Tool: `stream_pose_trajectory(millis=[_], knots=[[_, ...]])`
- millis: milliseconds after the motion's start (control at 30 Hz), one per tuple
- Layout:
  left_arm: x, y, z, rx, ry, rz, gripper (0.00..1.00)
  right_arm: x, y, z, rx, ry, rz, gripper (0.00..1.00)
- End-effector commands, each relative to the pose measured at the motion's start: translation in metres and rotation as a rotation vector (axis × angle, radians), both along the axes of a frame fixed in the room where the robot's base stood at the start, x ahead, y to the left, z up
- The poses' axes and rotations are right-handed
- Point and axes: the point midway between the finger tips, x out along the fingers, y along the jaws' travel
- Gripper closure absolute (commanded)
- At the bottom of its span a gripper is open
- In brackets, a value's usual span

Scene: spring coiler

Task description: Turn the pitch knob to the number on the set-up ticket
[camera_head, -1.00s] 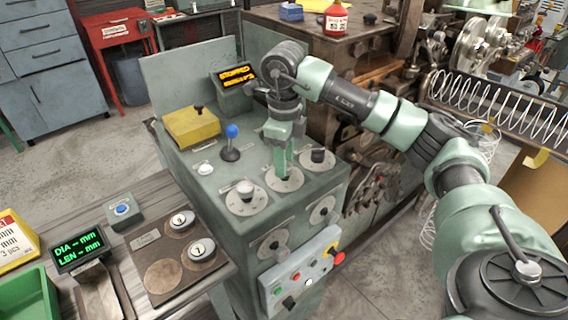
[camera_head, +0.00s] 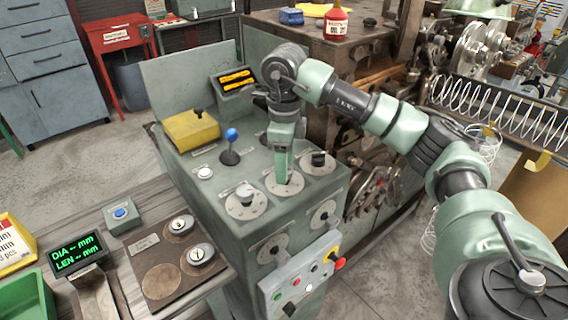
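My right gripper (camera_head: 283,180) points straight down onto the middle dial (camera_head: 284,190) of three on the grey console's top. Its fingers are at the dial's centre and hide the knob there, so I cannot tell whether they grip it. A left dial with a pale knob (camera_head: 245,197) and a right dial with a dark knob (camera_head: 318,160) flank it. The dial labels are too small to read. A yellow-edged card (camera_head: 14,243), possibly the set-up ticket, is cut off by the left edge; its print is not fully legible. My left gripper is not in view.
A blue-topped lever (camera_head: 231,140), a yellow box (camera_head: 191,130) and an amber display (camera_head: 237,80) are on the console. A button box with a red knob (camera_head: 339,263) is on its front. A green-lit readout (camera_head: 76,251) stands on the left bench.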

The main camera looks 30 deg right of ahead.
Motion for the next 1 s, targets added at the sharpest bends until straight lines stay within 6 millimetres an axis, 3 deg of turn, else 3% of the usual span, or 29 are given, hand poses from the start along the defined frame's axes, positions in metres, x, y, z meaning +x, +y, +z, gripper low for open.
stream_pose_trajectory(millis=[367, 733, 1000], knots=[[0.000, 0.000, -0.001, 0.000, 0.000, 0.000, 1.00, 0.000, 0.000, 0.003, 0.001, 0.001, 0.000, 0.44], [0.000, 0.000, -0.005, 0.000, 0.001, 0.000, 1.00, 0.000, 0.000, 0.063, -0.002, -0.002, 0.000, 0.44], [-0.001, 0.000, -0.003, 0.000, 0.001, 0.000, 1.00, 0.000, 0.000, 0.077, -0.001, 0.002, -0.001, 0.44]])
